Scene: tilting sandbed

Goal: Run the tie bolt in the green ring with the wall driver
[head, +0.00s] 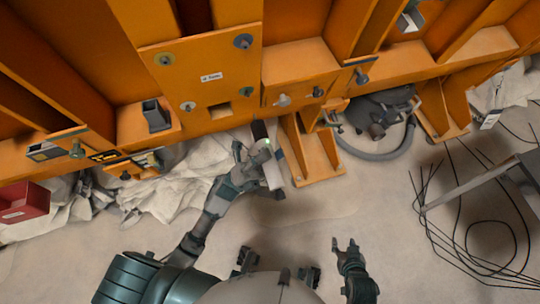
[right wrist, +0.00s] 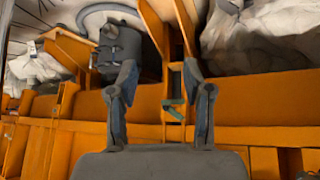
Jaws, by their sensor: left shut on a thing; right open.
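My left gripper (head: 262,150) is shut on the wall driver (head: 272,174), a pale cylinder with a dark end pointing up towards the orange wall. The driver's dark end is below the plate, apart from these bolts. My right gripper (head: 345,246) is open and empty over the floor; its spread fingers show in the right wrist view (right wrist: 160,95).
An orange bracket (head: 315,160) stands right beside the driver. A dark machine with a hose (head: 380,115) lies further right. Loose black cables (head: 465,215) spread at far right. A red box (head: 25,203) sits at left. The sandy floor in the middle is mostly clear.

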